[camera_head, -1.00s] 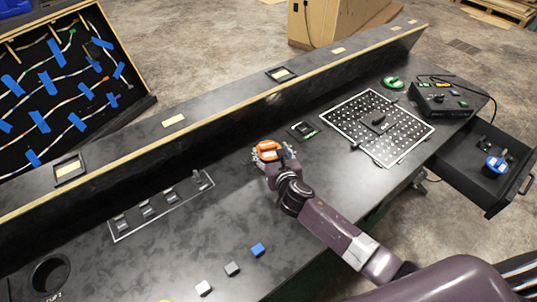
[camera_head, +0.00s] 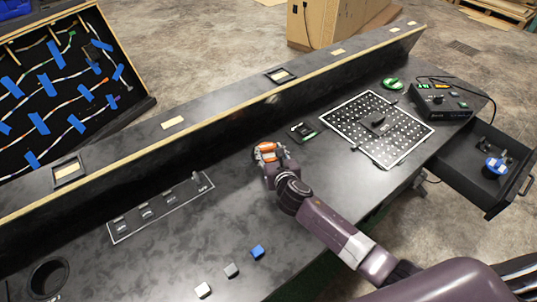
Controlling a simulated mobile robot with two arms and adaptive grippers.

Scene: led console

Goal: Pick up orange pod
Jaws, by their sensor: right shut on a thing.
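The orange pod (camera_head: 267,148) is near the middle of the black bench, just in front of the raised back ledge. My right gripper (camera_head: 266,155) comes from the lower right and is shut on the orange pod. The fingers and wrist cover part of the pod, so its lower part is hidden. I cannot tell whether it still touches the bench. My left gripper is not in view.
A perforated board (camera_head: 350,122) and control box (camera_head: 440,100) are further right. A slotted panel (camera_head: 160,208), blue block (camera_head: 257,251), grey block (camera_head: 231,270) and white block (camera_head: 203,290) lie left and front.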

